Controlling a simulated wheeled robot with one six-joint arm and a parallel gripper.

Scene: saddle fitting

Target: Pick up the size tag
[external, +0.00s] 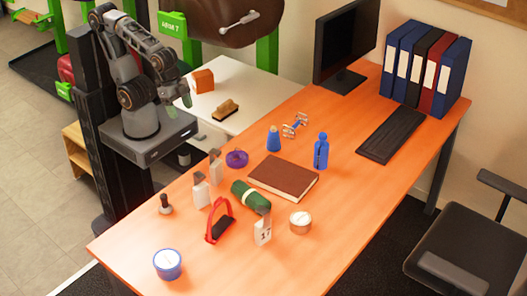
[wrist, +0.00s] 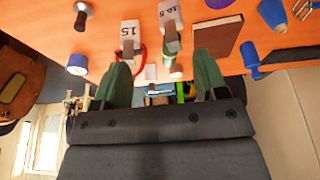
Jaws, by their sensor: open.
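Three white size tags with grey tops stand on the orange table. In the external view, one (external: 201,194) is at the left, one (external: 215,172) is just behind it, and one marked 17 (external: 263,232) is nearer the front, beside a green roll. In the wrist view, a tag marked 15 (wrist: 130,35) and a tag marked 16.5 (wrist: 169,14) show at the top. My gripper (external: 181,98) is open and empty, held high near my column and apart from the tags. Its two green fingers (wrist: 161,80) are spread in the wrist view.
Around the tags are a red stirrup-like loop (external: 217,220), a green roll (external: 245,194), a purple ring (external: 237,158), a dark stamp-like object (external: 165,205) and a brown book (external: 283,178). A blue tub (external: 167,265) stands front left. The right front of the table is clear.

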